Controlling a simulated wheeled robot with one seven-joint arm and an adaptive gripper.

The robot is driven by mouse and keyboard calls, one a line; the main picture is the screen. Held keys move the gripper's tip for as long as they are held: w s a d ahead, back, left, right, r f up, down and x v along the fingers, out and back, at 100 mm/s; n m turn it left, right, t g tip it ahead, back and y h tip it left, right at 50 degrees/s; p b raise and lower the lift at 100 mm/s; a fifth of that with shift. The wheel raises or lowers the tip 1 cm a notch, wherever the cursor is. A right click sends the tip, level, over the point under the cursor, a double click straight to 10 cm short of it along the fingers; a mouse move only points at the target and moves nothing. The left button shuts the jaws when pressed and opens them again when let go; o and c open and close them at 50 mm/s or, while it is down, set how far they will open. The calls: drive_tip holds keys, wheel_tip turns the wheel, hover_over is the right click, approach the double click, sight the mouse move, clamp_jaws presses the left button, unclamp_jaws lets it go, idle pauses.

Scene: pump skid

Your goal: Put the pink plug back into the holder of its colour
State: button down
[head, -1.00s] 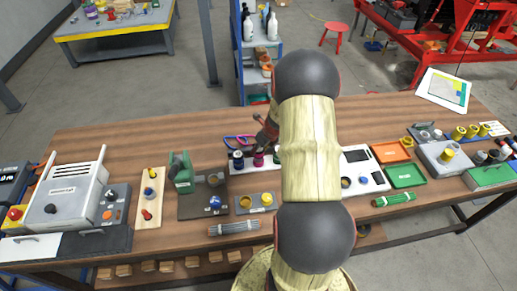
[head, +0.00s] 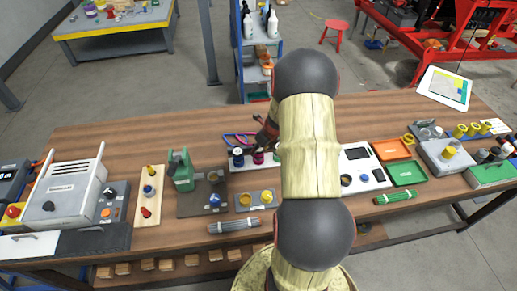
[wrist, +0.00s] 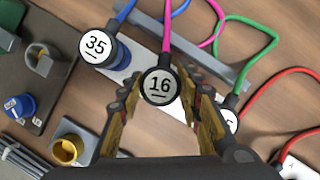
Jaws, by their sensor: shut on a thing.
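The pink plug (wrist: 160,86) has a dark body, a round white cap marked 16 and a pink cable running up from it. In the wrist view it sits between the two fingers of my gripper (wrist: 162,108), which is shut on it. In the head view the pink plug (head: 258,157) shows at the left of my arm, with my gripper (head: 264,143) at it. It is over a pale holder strip (wrist: 150,48). Whether it is seated or held above the strip is hidden, and I cannot make out the pink holder.
A blue-cabled plug (wrist: 97,45) marked 35 stands close on the left. A green-cabled plug (wrist: 230,118) is partly behind my right finger. A red cable (wrist: 292,112) lies on the right. A grey block with a yellow ring (wrist: 67,149) is near, lower left.

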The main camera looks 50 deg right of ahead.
drive_tip(key=c, duration=1.2)
unclamp_jaws()
drive_tip(key=shift+o, duration=0.2)
drive_tip(key=v, duration=1.2)
